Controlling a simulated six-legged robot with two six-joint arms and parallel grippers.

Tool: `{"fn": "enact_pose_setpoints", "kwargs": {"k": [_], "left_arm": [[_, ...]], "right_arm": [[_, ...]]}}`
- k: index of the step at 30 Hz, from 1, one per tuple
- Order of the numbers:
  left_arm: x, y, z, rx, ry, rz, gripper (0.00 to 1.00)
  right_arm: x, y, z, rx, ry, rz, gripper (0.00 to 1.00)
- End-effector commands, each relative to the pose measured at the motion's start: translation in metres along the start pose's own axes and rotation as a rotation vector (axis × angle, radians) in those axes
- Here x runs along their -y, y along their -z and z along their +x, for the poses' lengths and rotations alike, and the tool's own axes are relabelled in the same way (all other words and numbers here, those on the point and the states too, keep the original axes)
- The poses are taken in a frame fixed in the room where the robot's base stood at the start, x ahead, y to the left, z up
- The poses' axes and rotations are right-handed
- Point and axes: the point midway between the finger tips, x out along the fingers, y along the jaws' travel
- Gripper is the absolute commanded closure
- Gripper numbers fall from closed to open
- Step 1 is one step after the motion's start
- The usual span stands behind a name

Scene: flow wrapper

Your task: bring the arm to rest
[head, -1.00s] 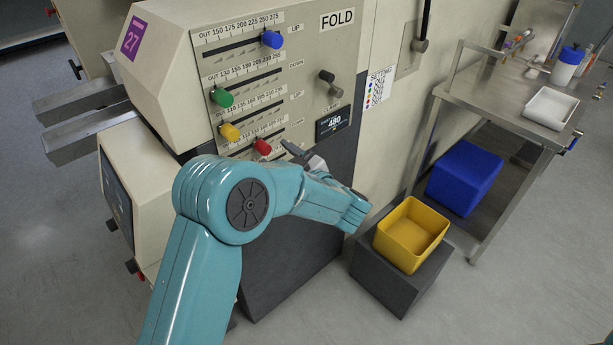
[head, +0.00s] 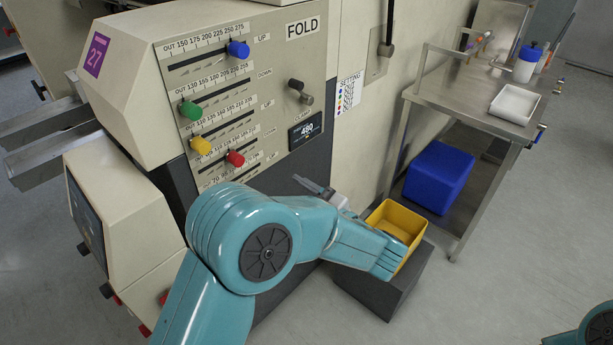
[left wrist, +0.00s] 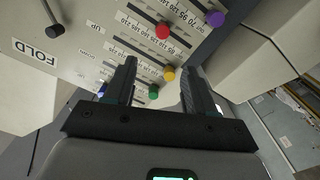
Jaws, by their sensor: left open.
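My left arm (head: 265,245), teal, comes in from the bottom left in the head view and bends at the elbow in front of the fold panel. My left gripper (head: 314,187) shows small beyond the forearm, in front of the dark lower face of the machine, right of and below the red knob. In the left wrist view its two dark fingers (left wrist: 160,80) stand apart with nothing between them. The panel lies beyond the fingertips, with green, yellow, red and purple knobs. I see no contact with any knob. My right gripper is out of view.
The fold panel has blue (head: 238,49), green (head: 190,109), yellow (head: 200,145) and red (head: 235,158) knobs. A yellow bin (head: 408,222) on a dark block is partly behind my forearm. A steel cart (head: 455,110) stands right, a blue bin (head: 438,177) beneath. Open floor lies right.

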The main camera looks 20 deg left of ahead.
Motion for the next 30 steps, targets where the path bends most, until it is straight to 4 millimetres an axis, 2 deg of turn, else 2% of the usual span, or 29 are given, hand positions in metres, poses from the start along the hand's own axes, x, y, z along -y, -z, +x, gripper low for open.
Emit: {"fn": "enact_pose_setpoints", "kwargs": {"k": [5,8,11,12,14,15,17,18,20,21,23,24,27,30], "left_arm": [[0.002,0.001,0.006,-0.003,0.013,0.005,0.45],[0.013,0.003,0.031,-0.018,0.07,0.033,0.45],[0.044,-0.002,0.07,-0.04,0.128,0.13,0.45],[0.057,-0.009,0.089,-0.029,0.107,0.189,0.45],[0.074,-0.036,0.109,0.059,0.019,0.268,0.45],[0.084,-0.059,0.116,0.145,-0.052,0.31,0.45],[0.1,-0.095,0.115,0.303,-0.159,0.367,0.45],[0.113,-0.119,0.106,0.428,-0.231,0.405,0.45],[0.133,-0.152,0.082,0.625,-0.33,0.453,0.45],[0.148,-0.171,0.061,0.76,-0.39,0.483,0.45],[0.172,-0.192,0.021,0.965,-0.474,0.53,0.45],[0.188,-0.201,-0.007,1.094,-0.525,0.561,0.45],[0.224,-0.208,-0.073,1.376,-0.635,0.641,0.45],[0.254,-0.2,-0.123,1.59,-0.715,0.721,0.45]], "right_arm": [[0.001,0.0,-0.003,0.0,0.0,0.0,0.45],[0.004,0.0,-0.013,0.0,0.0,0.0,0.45],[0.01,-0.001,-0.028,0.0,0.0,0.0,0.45],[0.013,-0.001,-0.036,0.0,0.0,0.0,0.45],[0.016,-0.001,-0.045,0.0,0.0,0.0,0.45],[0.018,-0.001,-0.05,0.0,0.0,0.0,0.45],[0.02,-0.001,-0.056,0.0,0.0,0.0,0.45],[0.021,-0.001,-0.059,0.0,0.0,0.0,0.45],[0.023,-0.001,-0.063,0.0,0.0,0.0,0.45],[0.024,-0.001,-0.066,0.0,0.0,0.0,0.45],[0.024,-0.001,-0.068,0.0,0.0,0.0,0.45],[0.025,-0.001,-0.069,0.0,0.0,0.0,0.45],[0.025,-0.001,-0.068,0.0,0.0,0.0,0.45],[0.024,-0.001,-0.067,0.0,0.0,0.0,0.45]]}}
